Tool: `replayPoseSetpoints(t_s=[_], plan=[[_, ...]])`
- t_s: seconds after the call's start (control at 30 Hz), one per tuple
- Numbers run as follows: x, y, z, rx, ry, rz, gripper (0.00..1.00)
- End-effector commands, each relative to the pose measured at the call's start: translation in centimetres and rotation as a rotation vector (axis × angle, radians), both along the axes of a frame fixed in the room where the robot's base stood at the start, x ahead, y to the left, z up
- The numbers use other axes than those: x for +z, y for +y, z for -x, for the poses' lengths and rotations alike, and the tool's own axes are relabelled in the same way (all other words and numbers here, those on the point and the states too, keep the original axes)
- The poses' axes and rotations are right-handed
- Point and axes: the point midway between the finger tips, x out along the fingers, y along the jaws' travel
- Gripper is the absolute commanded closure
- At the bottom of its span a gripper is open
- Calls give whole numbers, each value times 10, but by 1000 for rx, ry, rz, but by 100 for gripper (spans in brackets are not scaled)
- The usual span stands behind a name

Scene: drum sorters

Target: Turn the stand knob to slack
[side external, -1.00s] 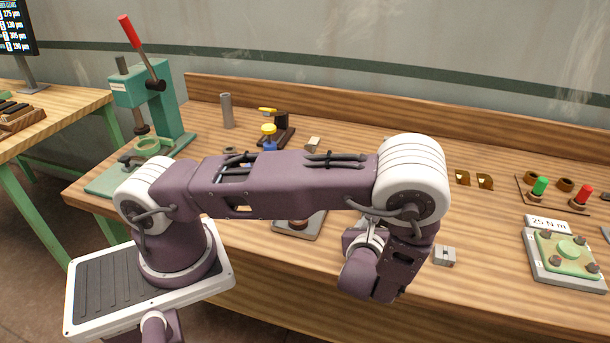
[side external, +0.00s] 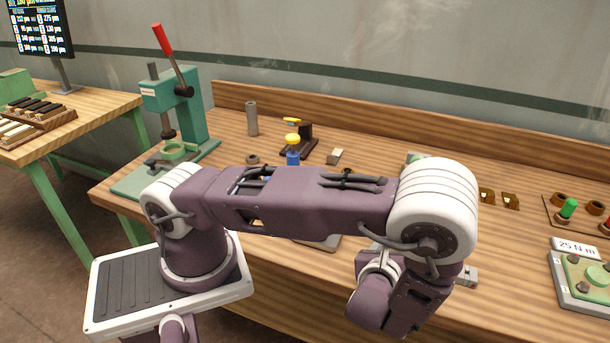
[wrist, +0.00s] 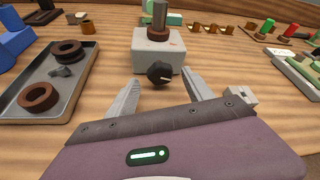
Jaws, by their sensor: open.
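The stand is a pale grey block (wrist: 157,50) at the upper middle of the wrist view, with a reddish-brown ring and a dark grey post on top. Its black round knob (wrist: 160,73) sits on the near face and has a light pointer line toward the right. Slack markings cannot be read. My gripper (wrist: 162,80) is open, its two fingers apart on the left and right of the knob, with nothing held. Whether the fingers touch the knob cannot be told. In the side external view my arm hides the knob and the fingers.
A grey tray (wrist: 75,95) with dark rings lies left of the stand in the wrist view. A small grey block (wrist: 242,94) is close by the right finger. A green press (side external: 190,110) and a 25 N m fixture (side external: 585,285) stand farther off.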

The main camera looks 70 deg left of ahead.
Motion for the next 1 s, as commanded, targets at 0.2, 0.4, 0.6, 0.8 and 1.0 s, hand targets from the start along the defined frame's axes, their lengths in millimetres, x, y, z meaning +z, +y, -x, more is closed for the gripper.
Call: replayPoseSetpoints(t_s=[0.2, 0.4, 0.6, 0.8, 1.0], plan=[[-15, 23, -32, 0, 51, -49, 40], [-15, 23, -32, 2, 253, -250, 40], [-7, 5, -18, -4, 384, -381, 40], [16, -28, 12, 13, 379, -366, 40], [60, -1, 30, 234, 321, -133, 40]])
